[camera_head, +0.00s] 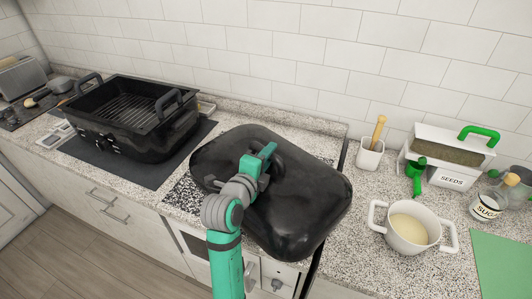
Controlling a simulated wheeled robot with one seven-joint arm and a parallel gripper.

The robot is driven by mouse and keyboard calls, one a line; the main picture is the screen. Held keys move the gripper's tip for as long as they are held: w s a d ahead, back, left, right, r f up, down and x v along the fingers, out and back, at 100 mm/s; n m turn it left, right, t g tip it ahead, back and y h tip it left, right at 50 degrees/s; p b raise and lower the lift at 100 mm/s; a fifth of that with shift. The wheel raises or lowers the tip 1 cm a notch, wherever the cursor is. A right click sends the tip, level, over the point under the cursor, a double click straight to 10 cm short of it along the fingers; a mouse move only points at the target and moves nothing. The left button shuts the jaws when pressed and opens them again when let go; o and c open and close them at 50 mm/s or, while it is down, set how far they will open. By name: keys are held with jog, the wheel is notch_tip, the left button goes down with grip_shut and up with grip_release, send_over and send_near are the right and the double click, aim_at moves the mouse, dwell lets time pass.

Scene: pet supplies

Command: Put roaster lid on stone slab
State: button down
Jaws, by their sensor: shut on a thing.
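The black roaster lid (308,205) is large and glossy, with its domed side up, in the middle of the head view. My gripper (262,160) is shut on the lid's handle, which is mostly hidden behind the fingers. The lid is over a black-and-white speckled slab (184,193), likely the stone slab, whose left part shows beside the lid. Most of the slab is hidden. I cannot tell whether the lid touches it. The lid's right end reaches past a dark gap in the counter. The black roaster (150,142) stands open at the left with a rack inside.
The roaster sits on a dark mat (139,175). To the right are a white pot (409,236), a seeds box (448,160), a sugar jar (487,205), a white cup (369,157) and a green board (503,264). A tiled wall (300,65) closes the back.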

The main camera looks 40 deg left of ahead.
aim_at(277, 152)
jog(key=shift+w+f, duration=0.15)
jog(key=shift+f, duration=0.7)
jog(key=shift+w+f, duration=0.1)
jog(key=shift+f, duration=0.75)
jog(key=c, duration=1.6)
grip_release()
jog(key=shift+f, duration=0.25)
jog(key=shift+s+r, duration=0.1)
jog(key=shift+r, duration=0.05)
jog(key=v, duration=1.2)
